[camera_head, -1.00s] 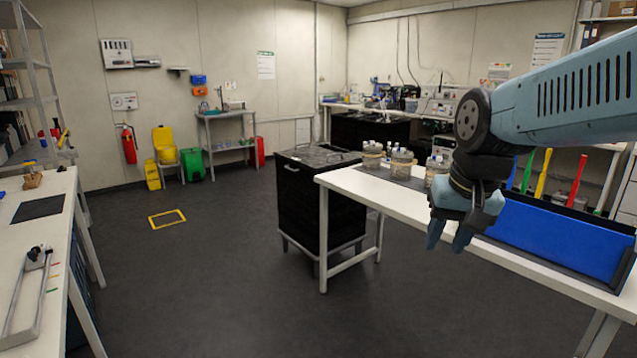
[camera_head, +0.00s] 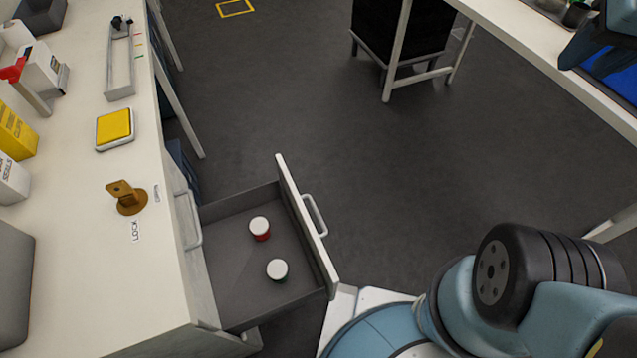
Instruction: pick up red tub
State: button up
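The red tub (camera_head: 262,236) has a white lid and a red body and stands upright in the open drawer (camera_head: 234,291) under the left bench. A second tub with a white lid and a green body (camera_head: 277,270) stands in front of it, a little apart. My gripper (camera_head: 578,52) shows only in part at the top right edge, by the right table and far from the tubs. Most of it is cut off, so its opening is hidden.
The left bench (camera_head: 90,250) carries a brass lock lever (camera_head: 126,197), a yellow pad (camera_head: 115,126) and boxes. The drawer front (camera_head: 306,228) stands pulled out into the aisle, close to my base. The right table (camera_head: 545,50) is at upper right. Dark floor (camera_head: 400,180) between is clear.

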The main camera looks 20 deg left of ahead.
aim_at(259, 226)
jog(key=k, duration=0.5)
jog(key=z, duration=0.8)
jog(key=i, duration=1.55)
jog(key=u, duration=0.95)
jog(key=i, duration=0.2)
jog(key=u, duration=2.65)
